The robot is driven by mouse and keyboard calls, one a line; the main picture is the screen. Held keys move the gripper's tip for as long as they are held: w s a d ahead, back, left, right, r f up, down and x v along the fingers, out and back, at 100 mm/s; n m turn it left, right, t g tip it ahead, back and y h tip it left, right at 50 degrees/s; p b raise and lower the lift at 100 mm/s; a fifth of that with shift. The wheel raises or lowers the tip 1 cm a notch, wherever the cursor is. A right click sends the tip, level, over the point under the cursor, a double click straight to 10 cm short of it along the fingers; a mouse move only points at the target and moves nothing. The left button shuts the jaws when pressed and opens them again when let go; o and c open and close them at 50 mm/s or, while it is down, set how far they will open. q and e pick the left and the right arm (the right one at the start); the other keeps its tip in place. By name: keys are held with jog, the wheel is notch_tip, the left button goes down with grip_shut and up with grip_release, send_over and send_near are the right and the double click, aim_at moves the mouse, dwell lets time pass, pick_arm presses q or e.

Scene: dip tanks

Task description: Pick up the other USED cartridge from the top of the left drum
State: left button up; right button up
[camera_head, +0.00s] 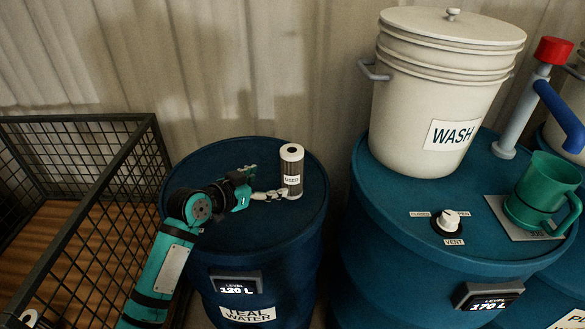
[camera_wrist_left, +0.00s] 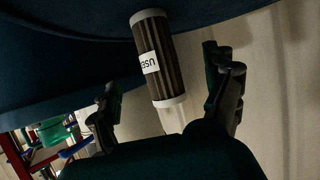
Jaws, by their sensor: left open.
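One cartridge (camera_head: 291,171) with white end caps, a dark pleated body and a USED label stands upright on top of the left blue drum (camera_head: 215,160), right of the drum's centre. My left gripper (camera_head: 268,181) is open just left of the cartridge, low over the drum top. In the left wrist view the cartridge (camera_wrist_left: 157,62) shows between the two spread fingers, with a gap visible on each side. No other cartridge shows on this drum. My right gripper is in neither view.
A second blue drum (camera_head: 385,225) stands to the right, bearing a white WASH bucket (camera_head: 410,115), a vent knob (camera_head: 448,219), a green mug (camera_head: 540,190) and a red-capped pump handle (camera_head: 520,110). A black mesh crate (camera_head: 75,235) stands at left. A pale curtain hangs behind.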

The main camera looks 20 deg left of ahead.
aim_at(285, 178)
pick_arm(q)
jog(key=x, duration=0.5)
jog(key=shift+r+p, duration=0.1)
jog(key=shift+p, duration=0.2)
jog(key=x, duration=0.2)
jog(key=p+x, duration=0.1)
jog(key=x, duration=0.2)
jog(key=shift+s+d+r, duration=0.1)
jog(key=shift+d+r, duration=0.05)
jog(key=shift+d, duration=0.15)
jog(key=shift+w+d, duration=0.1)
jog(key=shift+w, duration=0.15)
jog(key=shift+s, duration=0.1)
jog(key=c, duration=1.4)
jog(key=shift+c, duration=0.6)
